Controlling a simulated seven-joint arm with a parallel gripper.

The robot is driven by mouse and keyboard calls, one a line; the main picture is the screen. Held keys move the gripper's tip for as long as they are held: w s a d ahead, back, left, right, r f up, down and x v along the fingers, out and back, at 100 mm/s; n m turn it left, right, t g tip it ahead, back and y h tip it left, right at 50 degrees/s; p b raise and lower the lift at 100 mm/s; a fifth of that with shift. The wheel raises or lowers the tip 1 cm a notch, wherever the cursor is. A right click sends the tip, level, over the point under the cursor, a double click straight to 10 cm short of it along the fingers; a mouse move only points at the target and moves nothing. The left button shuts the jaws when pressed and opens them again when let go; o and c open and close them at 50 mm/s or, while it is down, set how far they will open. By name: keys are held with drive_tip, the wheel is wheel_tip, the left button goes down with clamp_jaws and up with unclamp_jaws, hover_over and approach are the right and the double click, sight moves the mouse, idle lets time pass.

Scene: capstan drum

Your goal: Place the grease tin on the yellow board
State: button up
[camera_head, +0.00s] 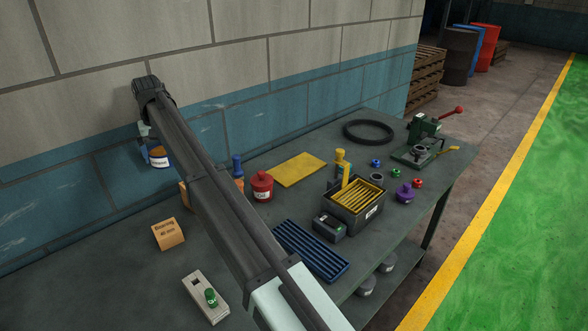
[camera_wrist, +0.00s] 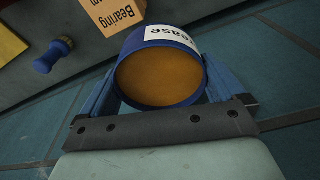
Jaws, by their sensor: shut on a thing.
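The grease tin is a short round tin with a blue body, a white label and an orange-brown end. In the wrist view the grease tin (camera_wrist: 165,75) sits between both fingers of my gripper (camera_wrist: 163,88), which is shut on it. In the head view the tin (camera_head: 158,157) is raised at the left, in front of the blue part of the wall, with my gripper (camera_head: 146,146) partly hidden by my arm. The yellow board (camera_head: 299,169) lies flat and bare on the bench, to the right of the tin. Its corner shows in the wrist view (camera_wrist: 10,45).
A red oil can (camera_head: 262,186) and a blue-topped bottle (camera_head: 237,167) stand left of the board. A box (camera_head: 168,233) labelled "Bearing" is at the left. A grey bin (camera_head: 356,207) with yellow slats and a blue rack (camera_head: 311,250) stand nearer the front edge.

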drive_tip(key=w+d+m, duration=0.2)
drive_tip(key=w+d, duration=0.4)
drive_tip(key=d, duration=0.4)
drive_tip(key=w+d+m, duration=0.2)
drive_tip(key=w+d, duration=0.5)
drive_tip(key=d, duration=0.4)
drive_tip(key=shift+w+m+h, duration=0.2)
drive_tip(key=shift+m+h, duration=0.1)
drive_tip(key=w+d+m, duration=0.1)
drive_tip(key=w+d, duration=0.1)
drive_tip(key=d, duration=0.4)
drive_tip(key=w+d+m, duration=0.1)
drive_tip(key=w+d, duration=0.1)
drive_tip(key=d, duration=0.5)
drive_tip(key=w+d+m, duration=0.1)
drive_tip(key=w+d, duration=0.1)
drive_tip(key=d, duration=0.4)
drive_tip(key=shift+w+d+m, duration=0.2)
drive_tip(key=shift+d+m, duration=0.1)
drive_tip(key=shift+m, duration=0.1)
hover_over(297, 167)
wheel_tip(297, 167, down, 4)
drive_tip(key=shift+s+a+f, duration=0.1)
drive_tip(key=shift+s+f, duration=0.05)
drive_tip(key=shift+f, duration=5.35)
drive_tip(key=shift+f, duration=0.15)
drive_tip(key=o, duration=1)
